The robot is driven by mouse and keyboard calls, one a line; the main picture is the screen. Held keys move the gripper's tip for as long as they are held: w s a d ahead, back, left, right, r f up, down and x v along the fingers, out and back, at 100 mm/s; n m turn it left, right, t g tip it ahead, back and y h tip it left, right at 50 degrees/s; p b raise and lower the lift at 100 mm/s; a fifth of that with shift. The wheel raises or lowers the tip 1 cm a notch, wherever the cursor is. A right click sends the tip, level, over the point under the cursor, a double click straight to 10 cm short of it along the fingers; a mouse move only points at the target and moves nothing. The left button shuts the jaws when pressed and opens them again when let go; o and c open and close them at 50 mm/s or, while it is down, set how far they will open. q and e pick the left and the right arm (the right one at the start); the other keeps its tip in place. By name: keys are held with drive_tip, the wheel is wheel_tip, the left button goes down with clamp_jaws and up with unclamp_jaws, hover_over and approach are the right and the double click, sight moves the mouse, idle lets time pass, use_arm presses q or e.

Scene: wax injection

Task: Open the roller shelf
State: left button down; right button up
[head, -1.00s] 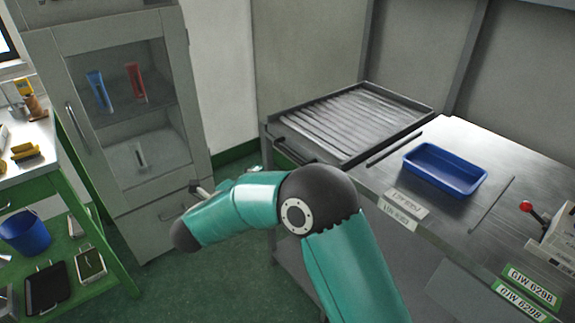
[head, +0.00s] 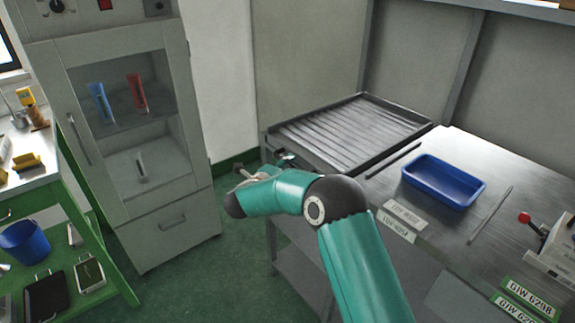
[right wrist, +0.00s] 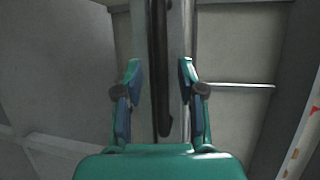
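The roller shelf (head: 350,130) is a dark-framed tray of grey rollers at the far left end of the metal table. My right gripper (head: 272,165) is at its near left edge, partly hidden behind my own wrist. In the right wrist view, the gripper (right wrist: 160,68) is open, with one teal finger on each side of a black handle bar (right wrist: 161,90). Gaps show between the bar and both fingers. How deep the bar sits between them is hard to tell. My left gripper is not in view.
A blue bin (head: 444,182) and white labels (head: 403,214) are on the metal table (head: 470,165). A grey cabinet (head: 165,225) stands left of the arm, and a green-framed bench (head: 110,265) is farther left. Green floor (head: 215,270) is clear between cabinet and table.

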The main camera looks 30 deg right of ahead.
drive_tip(key=shift+w+d+f, duration=0.1)
drive_tip(key=shift+w+d, duration=0.15)
drive_tip(key=shift+d, duration=0.25)
drive_tip(key=c, duration=0.7)
clamp_jaws()
drive_tip(key=shift+a, duration=0.2)
drive_tip(key=shift+s+f, duration=0.1)
